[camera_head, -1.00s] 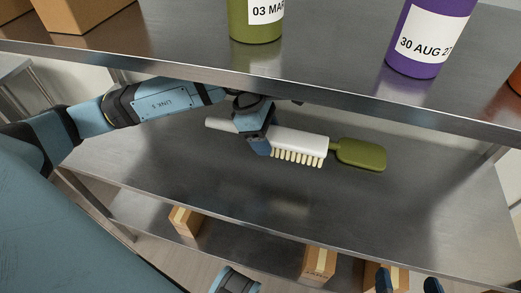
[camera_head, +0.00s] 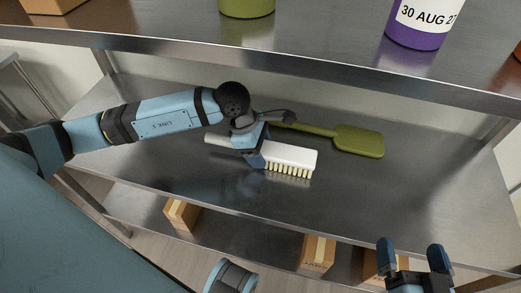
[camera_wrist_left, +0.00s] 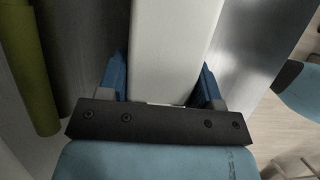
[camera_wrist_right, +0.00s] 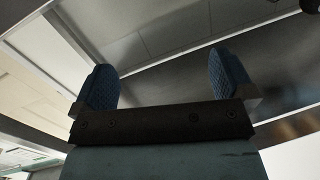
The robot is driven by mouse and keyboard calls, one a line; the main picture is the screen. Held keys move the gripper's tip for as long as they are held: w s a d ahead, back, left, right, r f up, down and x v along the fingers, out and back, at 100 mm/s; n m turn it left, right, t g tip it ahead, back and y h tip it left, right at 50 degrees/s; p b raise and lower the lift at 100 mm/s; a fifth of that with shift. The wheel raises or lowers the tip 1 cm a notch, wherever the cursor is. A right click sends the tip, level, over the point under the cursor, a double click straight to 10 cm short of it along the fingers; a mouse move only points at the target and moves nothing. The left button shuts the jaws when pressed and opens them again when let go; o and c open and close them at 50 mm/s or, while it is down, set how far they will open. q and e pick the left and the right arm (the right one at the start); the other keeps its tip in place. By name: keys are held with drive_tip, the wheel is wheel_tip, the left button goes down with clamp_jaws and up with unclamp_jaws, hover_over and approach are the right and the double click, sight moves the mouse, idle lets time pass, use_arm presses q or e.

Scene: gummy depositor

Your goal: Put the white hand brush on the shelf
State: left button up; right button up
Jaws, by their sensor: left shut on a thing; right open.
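The white hand brush (camera_head: 291,156) has a white body and handle with pale bristles facing down and toward the front. My left gripper (camera_head: 255,158) is shut on the brush near its handle; in the left wrist view the white body (camera_wrist_left: 172,50) lies between the two blue fingers. The brush is over the middle metal shelf (camera_head: 215,185), at or close to its surface; I cannot tell whether it touches. My right gripper (camera_head: 413,245) is open and empty near the front right edge of that shelf, its fingers apart in the right wrist view (camera_wrist_right: 163,85).
An olive green scoop or scraper (camera_head: 358,141) lies on the middle shelf behind the brush. The upper shelf (camera_head: 300,62) overhangs, holding a green container (camera_head: 246,7) and a purple container (camera_head: 420,28). Cardboard boxes (camera_head: 317,253) stand below. The right part of the middle shelf is clear.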

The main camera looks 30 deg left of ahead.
use_arm(q)
drive_tip(key=shift+f, duration=0.1)
use_arm(e)
drive_tip(key=shift+f, duration=0.15)
use_arm(q)
drive_tip(key=o, duration=1)
drive_tip(key=shift+c, duration=0.2)
use_arm(e)
drive_tip(key=shift+a+r, duration=0.1)
drive_tip(key=shift+r, duration=0.1)
use_arm(q)
drive_tip(key=shift+r, duration=0.2)
drive_tip(key=p+v, duration=0.1)
drive_tip(key=v, duration=0.3)
drive_tip(key=shift+a+r, duration=0.1)
drive_tip(key=shift+r, duration=0.05)
drive_tip(key=p+v, duration=0.1)
drive_tip(key=v, duration=0.6)
drive_tip(key=shift+a+r+p, duration=0.15)
drive_tip(key=shift+r+p, duration=0.05)
drive_tip(key=shift+p, duration=0.1)
use_arm(e)
wheel_tip(320, 180, down, 5)
drive_tip(key=s+d+g+h, duration=0.1)
drive_tip(key=d+g+h, duration=0.1)
drive_tip(key=shift+s+d+f+g, duration=0.2)
drive_tip(key=shift+d+g, duration=0.1)
drive_tip(key=shift+r, duration=0.1)
